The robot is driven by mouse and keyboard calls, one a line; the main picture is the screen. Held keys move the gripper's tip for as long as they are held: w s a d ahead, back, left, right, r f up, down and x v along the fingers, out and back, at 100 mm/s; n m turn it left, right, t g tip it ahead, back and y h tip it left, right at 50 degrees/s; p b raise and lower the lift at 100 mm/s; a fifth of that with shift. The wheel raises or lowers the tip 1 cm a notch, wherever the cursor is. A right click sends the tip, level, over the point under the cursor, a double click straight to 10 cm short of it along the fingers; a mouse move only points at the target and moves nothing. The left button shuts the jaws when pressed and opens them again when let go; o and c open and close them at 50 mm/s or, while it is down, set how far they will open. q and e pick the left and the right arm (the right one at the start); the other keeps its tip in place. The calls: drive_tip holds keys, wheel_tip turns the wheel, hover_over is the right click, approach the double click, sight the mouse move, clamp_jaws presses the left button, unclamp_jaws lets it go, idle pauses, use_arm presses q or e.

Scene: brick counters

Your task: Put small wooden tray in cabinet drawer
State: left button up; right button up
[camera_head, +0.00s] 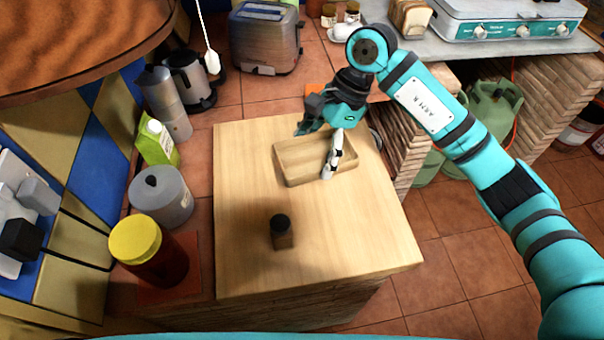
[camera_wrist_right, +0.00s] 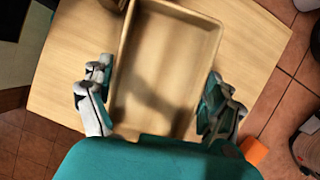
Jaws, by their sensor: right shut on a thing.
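The small wooden tray (camera_head: 290,175) is a shallow, empty rectangle on the light wooden counter top. In the right wrist view the tray (camera_wrist_right: 165,65) lies between the two fingers. My right gripper (camera_head: 325,143) reaches over the tray from the right, and its near finger covers part of the tray's front wall. In the right wrist view my right gripper (camera_wrist_right: 155,100) has a finger along each long side and is shut on the tray. Whether the tray is lifted is hard to tell. My left gripper is not in view. No cabinet drawer can be made out.
A small dark-lidded jar (camera_head: 282,232) stands on the counter top (camera_head: 350,240) in front of the tray. A grey pot (camera_head: 160,198), yellow-lidded jar (camera_head: 148,255) and green carton (camera_head: 157,143) stand to the left. A toaster (camera_head: 265,38) is behind. The counter's front right is clear.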

sight(308, 154)
drive_tip(key=shift+w+a+r+m, duration=0.2)
drive_tip(key=shift+a+m, duration=0.1)
drive_tip(key=shift+a, duration=0.1)
drive_tip(key=shift+w+a+r+m, duration=0.1)
drive_tip(key=shift+a+r+m, duration=0.1)
drive_tip(key=shift+a+m, duration=0.15)
drive_tip(key=shift+w+a+f+t, duration=0.1)
drive_tip(key=shift+a+t, duration=0.2)
drive_tip(key=shift+a, duration=0.1)
drive_tip(key=shift+m, duration=0.25)
wheel_tip(308, 154, down, 5)
drive_tip(key=shift+a+f+p, duration=0.1)
drive_tip(key=shift+f+p, duration=0.1)
drive_tip(key=shift+p, duration=0.7)
wheel_tip(308, 154, down, 4)
drive_tip(key=shift+r+p, duration=0.2)
drive_tip(key=shift+p, duration=0.25)
drive_tip(key=shift+f, duration=0.3)
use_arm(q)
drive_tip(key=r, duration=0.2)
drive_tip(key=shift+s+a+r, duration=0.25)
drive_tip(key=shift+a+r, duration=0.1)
use_arm(e)
drive_tip(key=shift+f, duration=0.1)
drive_tip(key=o, duration=0.8)
drive_tip(key=shift+f, duration=0.1)
drive_tip(key=shift+o, duration=1.2)
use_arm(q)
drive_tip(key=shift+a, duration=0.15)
